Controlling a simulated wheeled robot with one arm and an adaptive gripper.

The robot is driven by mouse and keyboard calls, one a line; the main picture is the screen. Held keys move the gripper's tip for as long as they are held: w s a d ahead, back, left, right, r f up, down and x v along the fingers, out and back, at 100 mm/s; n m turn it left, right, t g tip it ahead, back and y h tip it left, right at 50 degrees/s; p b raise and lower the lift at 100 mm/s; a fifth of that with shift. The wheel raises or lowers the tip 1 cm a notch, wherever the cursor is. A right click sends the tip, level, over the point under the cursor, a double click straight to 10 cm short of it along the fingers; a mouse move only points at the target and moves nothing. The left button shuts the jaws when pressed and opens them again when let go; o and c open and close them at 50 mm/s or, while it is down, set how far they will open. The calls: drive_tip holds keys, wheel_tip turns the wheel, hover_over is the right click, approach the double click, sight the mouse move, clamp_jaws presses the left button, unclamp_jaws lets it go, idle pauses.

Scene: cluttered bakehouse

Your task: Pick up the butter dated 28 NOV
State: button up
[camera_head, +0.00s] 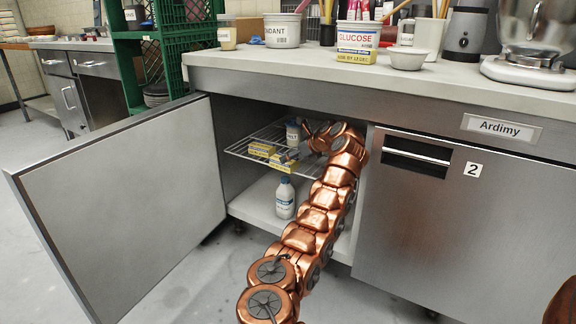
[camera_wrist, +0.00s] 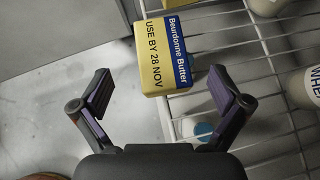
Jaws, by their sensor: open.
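The butter dated 28 NOV (camera_wrist: 165,55) is a yellow and blue block reading "Beurdonne Butter" and "USE BY 28 NOV" in the wrist view. It lies on a white wire shelf (camera_wrist: 232,38), at the shelf's edge. My gripper (camera_wrist: 161,84) is open and empty, its two fingers spread to either side just short of the block. In the head view, yellow packs (camera_head: 262,150) and (camera_head: 284,161) lie on the wire shelf inside the open cabinet, beside my gripper (camera_head: 293,156). Their dates are too small to read there.
A white bottle (camera_head: 285,198) stands on the cabinet floor below. A white container (camera_head: 293,132) stands behind on the shelf. The open cabinet door (camera_head: 125,195) spreads to the left; a closed door (camera_head: 450,220) is at right.

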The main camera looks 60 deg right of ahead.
drive_tip(key=shift+b+x, duration=0.3)
drive_tip(key=shift+x, duration=0.9)
drive_tip(key=shift+b+x, duration=0.3)
drive_tip(key=shift+x, duration=0.65)
drive_tip(key=shift+b+x, duration=0.35)
drive_tip(key=shift+x, duration=1.2)
drive_tip(key=shift+c, duration=0.4)
drive_tip(key=shift+a, duration=0.1)
drive_tip(key=c, duration=1.5)
